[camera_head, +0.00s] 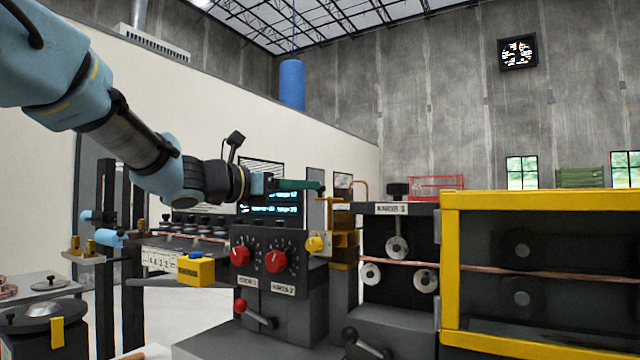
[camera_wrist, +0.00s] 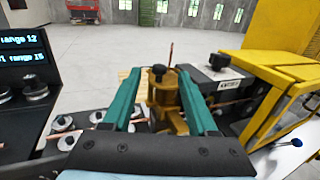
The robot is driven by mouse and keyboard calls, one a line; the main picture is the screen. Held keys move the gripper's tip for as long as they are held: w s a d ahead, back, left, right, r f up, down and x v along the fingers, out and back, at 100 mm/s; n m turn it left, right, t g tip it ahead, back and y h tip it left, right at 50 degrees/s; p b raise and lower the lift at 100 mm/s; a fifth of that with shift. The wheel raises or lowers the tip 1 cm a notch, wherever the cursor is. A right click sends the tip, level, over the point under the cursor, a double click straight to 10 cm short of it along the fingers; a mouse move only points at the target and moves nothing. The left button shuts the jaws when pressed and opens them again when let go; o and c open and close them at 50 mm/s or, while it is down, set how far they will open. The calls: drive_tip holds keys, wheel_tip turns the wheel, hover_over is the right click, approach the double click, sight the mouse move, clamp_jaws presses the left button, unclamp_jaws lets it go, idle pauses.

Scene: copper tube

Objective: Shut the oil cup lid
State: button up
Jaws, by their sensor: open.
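The oil cup is a brass-coloured body (camera_wrist: 164,98) with a dark knob on top, seen in the wrist view between my fingers. In the head view a brass-yellow assembly (camera_head: 342,220) stands between the dial cabinet and the roller block, just below my fingertips. I cannot tell clearly which part is the lid or how far it stands open. My gripper (camera_wrist: 159,74) has two teal fingers, apart, one on each side of the cup in the picture. In the head view my gripper (camera_head: 318,187) reaches level to the right; contact with the cup cannot be made out.
A dial cabinet (camera_head: 278,290) with red knobs stands left of the cup. A roller block (camera_head: 398,240) and a yellow-framed guard (camera_head: 540,199) stand to its right. A thin copper tube (camera_head: 470,268) runs through the rollers. A thin copper pipe (camera_wrist: 170,52) rises behind the cup.

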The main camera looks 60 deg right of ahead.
drive_tip(key=p+x, duration=0.1)
drive_tip(key=x, duration=0.4)
drive_tip(key=shift+s+d, duration=0.1)
drive_tip(key=shift+d, duration=0.2)
drive_tip(key=shift+c, duration=0.2)
clamp_jaws()
